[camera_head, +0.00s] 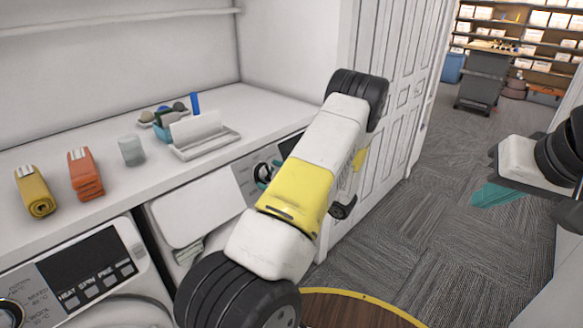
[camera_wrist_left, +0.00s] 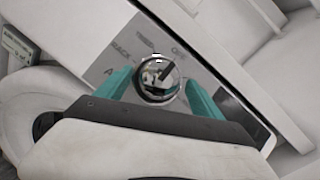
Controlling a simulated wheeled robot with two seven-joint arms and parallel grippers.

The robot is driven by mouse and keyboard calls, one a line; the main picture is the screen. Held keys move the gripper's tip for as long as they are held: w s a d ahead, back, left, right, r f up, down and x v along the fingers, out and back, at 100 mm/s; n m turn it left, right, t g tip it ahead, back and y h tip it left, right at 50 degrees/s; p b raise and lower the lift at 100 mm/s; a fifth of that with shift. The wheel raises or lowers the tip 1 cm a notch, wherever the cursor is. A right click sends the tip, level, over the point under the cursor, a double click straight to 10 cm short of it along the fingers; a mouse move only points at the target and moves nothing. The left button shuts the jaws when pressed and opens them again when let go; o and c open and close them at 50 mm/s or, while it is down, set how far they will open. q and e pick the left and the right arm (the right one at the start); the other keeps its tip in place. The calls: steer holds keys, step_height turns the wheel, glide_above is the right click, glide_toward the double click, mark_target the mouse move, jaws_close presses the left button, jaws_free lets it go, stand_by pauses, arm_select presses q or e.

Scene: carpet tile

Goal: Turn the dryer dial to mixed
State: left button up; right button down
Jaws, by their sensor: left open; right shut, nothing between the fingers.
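A round shiny dial (camera_wrist_left: 158,80) sits on a grey panel with labels around it, some reading like "TIMED", "RACK" and "OFF"; I cannot read "MIXED" there. My left gripper (camera_wrist_left: 158,92) is open, with one teal finger on each side of the dial; I cannot tell whether they touch it. In the head view this dial (camera_head: 263,171) is small and partly covered by my left gripper. The front-left machine has another dial (camera_head: 10,313), cut off by the picture edge, with "MIXED" printed beside it. My right gripper (camera_head: 494,195) is shut and empty over the carpet.
The white counter (camera_head: 100,135) above the machines holds a yellow towel roll (camera_head: 36,192), orange towels (camera_head: 85,173), a glass (camera_head: 131,151) and a white tray (camera_head: 207,145). A white panelled door (camera_head: 405,90) stands right of the machines. Carpet floor (camera_head: 430,215) is open at right.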

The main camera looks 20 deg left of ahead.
arm_select(q)
steer(key=c, duration=1.4)
steer(key=shift+m, duration=0.3)
steer(key=m+t, duration=0.2)
steer(key=m, duration=0.2)
steer(key=shift+s+m+t, duration=0.25)
steer(key=shift+m+t, duration=0.05)
steer(key=shift+t, duration=0.1)
steer(key=m+t+h, duration=0.1)
steer(key=m, duration=0.2)
steer(key=m+t+h, duration=0.1)
steer(key=m+t, duration=0.1)
steer(key=m, duration=0.1)
steer(key=shift+s+a, duration=0.1)
steer(key=shift+s, duration=0.1)
steer(key=m+h, duration=0.1)
steer(key=m, duration=0.2)
steer(key=m+t+h, duration=0.1)
steer(key=m, duration=0.2)
steer(key=shift+s+a+t+h, duration=0.2)
steer(key=shift+t+h, duration=0.1)
steer(key=shift+h, duration=0.1)
steer(key=m+h, duration=0.1)
steer(key=m, duration=0.1)
steer(key=m+h, duration=0.1)
steer(key=m, duration=0.2)
steer(key=shift+r+h, duration=0.2)
steer(key=shift+h, duration=0.1)
steer(key=shift+m, duration=0.4)
